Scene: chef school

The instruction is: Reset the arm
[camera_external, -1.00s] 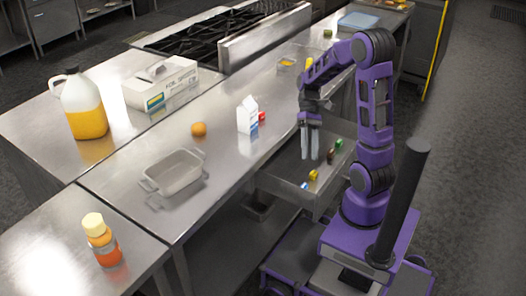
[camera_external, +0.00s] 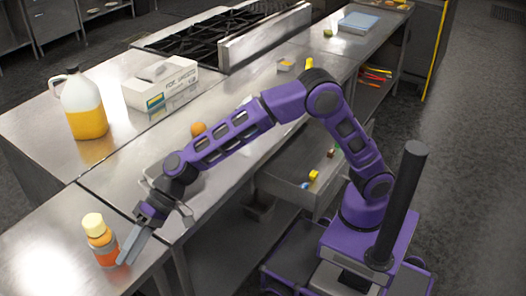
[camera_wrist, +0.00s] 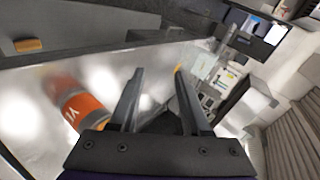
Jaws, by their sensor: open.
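My gripper (camera_external: 124,262) is at the end of my arm, stretched out to the left over the near end of the steel counter. It points down, just right of a bottle with an orange label and pale yellow cap (camera_external: 97,232). In the wrist view my gripper (camera_wrist: 159,72) is open, with nothing between its two fingers. The bottle (camera_wrist: 82,110) lies left of the fingers there; I cannot tell whether they touch it.
My arm hides most of the grey baking dish (camera_external: 150,180) and partly covers an orange fruit (camera_external: 198,129). A jug (camera_external: 83,105) and a white box (camera_external: 160,84) stand further back. An open drawer (camera_external: 283,190) with small items is under the counter.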

